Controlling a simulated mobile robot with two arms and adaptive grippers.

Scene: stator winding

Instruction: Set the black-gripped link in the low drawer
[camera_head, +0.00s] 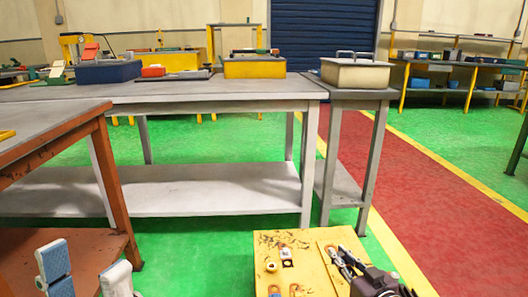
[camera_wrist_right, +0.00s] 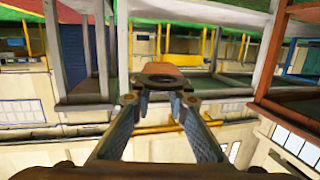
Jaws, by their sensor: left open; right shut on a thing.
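My right gripper (camera_head: 343,260) is over the right part of a yellow-topped unit at the bottom of the head view. In the right wrist view, my right gripper (camera_wrist_right: 160,100) is shut on a dark ring-shaped piece (camera_wrist_right: 160,84) with an orange-brown part (camera_wrist_right: 160,68) beyond it. This may be the link; its black grip is not clear. My left gripper (camera_head: 86,272) is at the bottom left of the head view, its two blue-and-white fingers wide apart and empty. I cannot make out a low drawer in either view.
The yellow top (camera_head: 262,243) carries a small yellow ring (camera_head: 271,266), a white-labelled item (camera_head: 287,262) and other small pieces. A rust-orange bench (camera_head: 110,190) stands at left. A grey bench (camera_head: 200,92) with a low shelf is ahead. Green floor lies between.

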